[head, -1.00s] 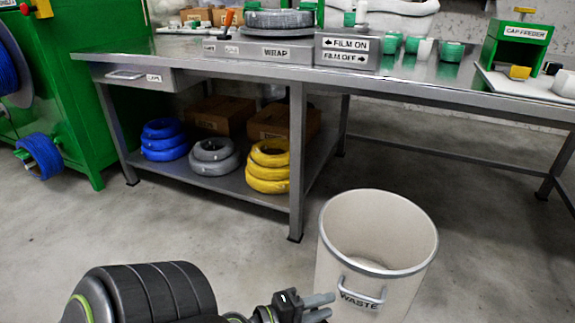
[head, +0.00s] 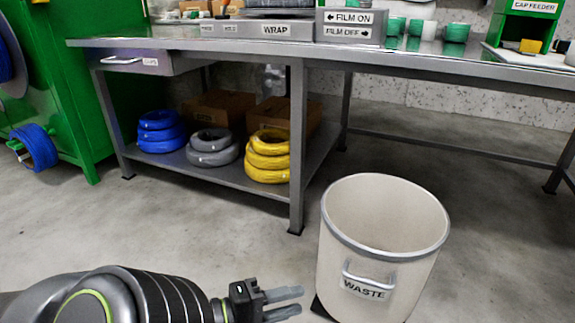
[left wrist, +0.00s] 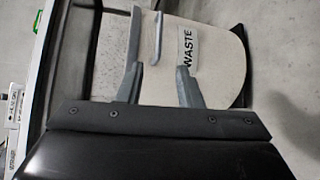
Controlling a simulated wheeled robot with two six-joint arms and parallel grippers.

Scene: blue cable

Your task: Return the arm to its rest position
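My left gripper (head: 300,301) is at the bottom of the head view, on the dark arm that comes in from the left. Its two grey fingers point right and stand apart with nothing between them. In the left wrist view the fingers (left wrist: 160,88) also show a gap, with the waste bin (left wrist: 218,65) behind them. My left gripper is left of the bin in the head view, and I see no contact. My right gripper is in neither view.
The cream waste bin (head: 400,285) stands on the floor with its grey handle facing me. A steel workbench (head: 420,62) stands behind, with blue coils (head: 160,132), grey coils (head: 212,148) and yellow coils (head: 267,157) on its lower shelf. Open floor lies in front.

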